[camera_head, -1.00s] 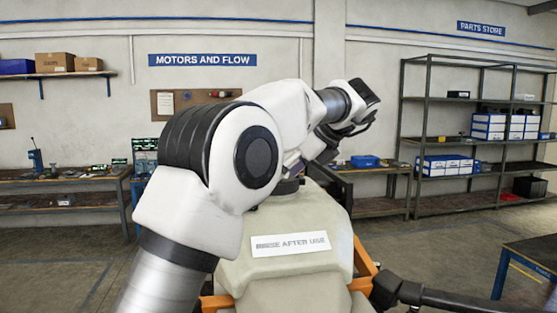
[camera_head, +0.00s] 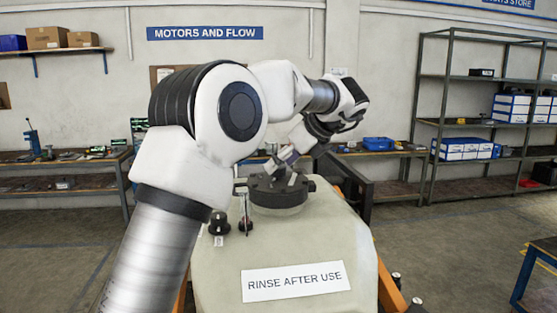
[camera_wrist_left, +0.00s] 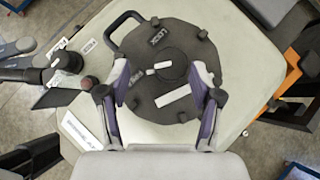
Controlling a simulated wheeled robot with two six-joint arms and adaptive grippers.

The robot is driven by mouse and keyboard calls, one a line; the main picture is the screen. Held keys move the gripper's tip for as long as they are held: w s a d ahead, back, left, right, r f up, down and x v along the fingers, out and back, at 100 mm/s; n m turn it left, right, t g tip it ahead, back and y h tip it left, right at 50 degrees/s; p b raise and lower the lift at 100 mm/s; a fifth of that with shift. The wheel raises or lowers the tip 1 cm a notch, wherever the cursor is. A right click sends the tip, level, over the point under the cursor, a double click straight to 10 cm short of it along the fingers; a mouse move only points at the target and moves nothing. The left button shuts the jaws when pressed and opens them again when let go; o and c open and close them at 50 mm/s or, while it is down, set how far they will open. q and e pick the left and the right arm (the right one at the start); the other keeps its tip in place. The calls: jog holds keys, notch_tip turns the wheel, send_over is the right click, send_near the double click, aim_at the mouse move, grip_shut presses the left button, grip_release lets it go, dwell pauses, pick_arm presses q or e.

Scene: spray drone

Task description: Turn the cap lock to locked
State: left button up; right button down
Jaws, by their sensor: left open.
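The dark round cap (camera_head: 268,195) sits on top of the pale tank (camera_head: 330,232). In the left wrist view the cap (camera_wrist_left: 148,95) has lugs around its rim, a loop handle on one side and "LOCK" lettering near its far edge. A round lock knob (camera_wrist_left: 172,72) at its centre carries a short white bar pointing left; a separate white strip lies nearer. My left gripper (camera_wrist_left: 161,84) is open, its two purple-grey fingers spread above the cap on either side of the knob. In the head view this gripper (camera_head: 289,156) is above the cap. My right gripper is not visible.
Small black knobs (camera_head: 219,223) stand on the tank left of the cap. A "RINSE AFTER USE" label (camera_head: 294,282) is on its front. An orange frame (camera_head: 389,290) runs beside the tank. Workbenches and a metal shelf rack (camera_head: 428,120) stand along the back wall.

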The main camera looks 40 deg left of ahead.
pick_arm(q)
jog(key=a+f, duration=0.1)
jog(key=w+a+f, duration=0.2)
jog(key=shift+a, duration=0.3)
jog(key=shift+d, duration=0.15)
jog(key=shift+s+d+r, duration=0.45)
jog(key=shift+s+d, duration=0.05)
jog(key=shift+d, duration=0.1)
jog(key=c, duration=1.1)
jog(key=shift+w+f, duration=0.1)
jog(key=shift+c, duration=0.2)
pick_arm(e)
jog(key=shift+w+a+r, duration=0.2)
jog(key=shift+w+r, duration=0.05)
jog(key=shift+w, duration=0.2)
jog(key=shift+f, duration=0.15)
